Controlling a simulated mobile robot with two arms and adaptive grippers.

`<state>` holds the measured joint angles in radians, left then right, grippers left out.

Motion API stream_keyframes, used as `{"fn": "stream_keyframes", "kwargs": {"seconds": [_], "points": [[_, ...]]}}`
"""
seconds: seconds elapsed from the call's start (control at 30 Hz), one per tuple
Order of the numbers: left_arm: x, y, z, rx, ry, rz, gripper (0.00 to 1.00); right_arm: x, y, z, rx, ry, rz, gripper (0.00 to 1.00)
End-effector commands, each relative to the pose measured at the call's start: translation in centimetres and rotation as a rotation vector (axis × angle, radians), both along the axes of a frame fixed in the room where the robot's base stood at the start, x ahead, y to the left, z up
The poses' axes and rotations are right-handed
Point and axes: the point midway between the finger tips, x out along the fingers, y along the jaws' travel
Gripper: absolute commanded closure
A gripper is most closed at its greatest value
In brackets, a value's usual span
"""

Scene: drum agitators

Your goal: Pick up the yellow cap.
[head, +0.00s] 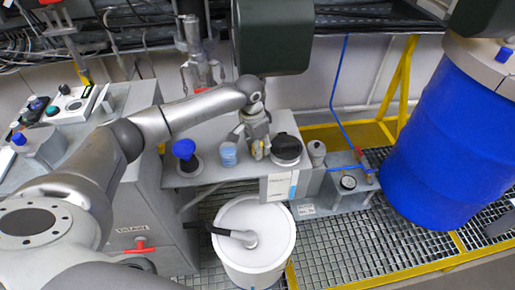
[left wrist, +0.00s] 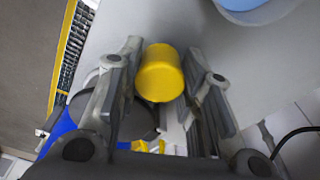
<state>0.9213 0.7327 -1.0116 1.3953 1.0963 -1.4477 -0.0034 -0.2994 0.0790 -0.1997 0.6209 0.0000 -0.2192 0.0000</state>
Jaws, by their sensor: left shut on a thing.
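The yellow cap (left wrist: 160,73) is a short cylinder between the two fingers of my left gripper (left wrist: 163,85) in the left wrist view. The fingers are shut on its sides. In the head view my left gripper (head: 257,148) points down over the grey bench, and only a small yellow part of the cap shows between its fingers. My right gripper is in neither view.
A light blue jar (head: 228,155) and a blue knob (head: 184,149) stand left of the gripper. A black-lidded container (head: 286,149) stands close on its right, beside a grey bottle (head: 317,152). A white drum (head: 254,215) stands in front, a blue drum (head: 435,145) at right.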

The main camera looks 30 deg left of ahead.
Motion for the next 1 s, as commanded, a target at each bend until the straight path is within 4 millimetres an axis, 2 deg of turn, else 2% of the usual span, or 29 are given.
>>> {"fn": "stream_keyframes", "kwargs": {"seconds": [0.27,0.7,1.0], "points": [[-3.6,-2.7,-0.4,0.000,0.002,-0.006,0.78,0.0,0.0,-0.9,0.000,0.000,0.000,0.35],[-11.0,-8.3,-0.3,0.000,0.002,-0.005,0.78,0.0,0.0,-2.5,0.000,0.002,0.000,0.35],[-13.6,-10.2,-0.2,0.000,0.001,-0.001,0.78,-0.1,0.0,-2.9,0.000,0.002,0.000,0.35]]}}
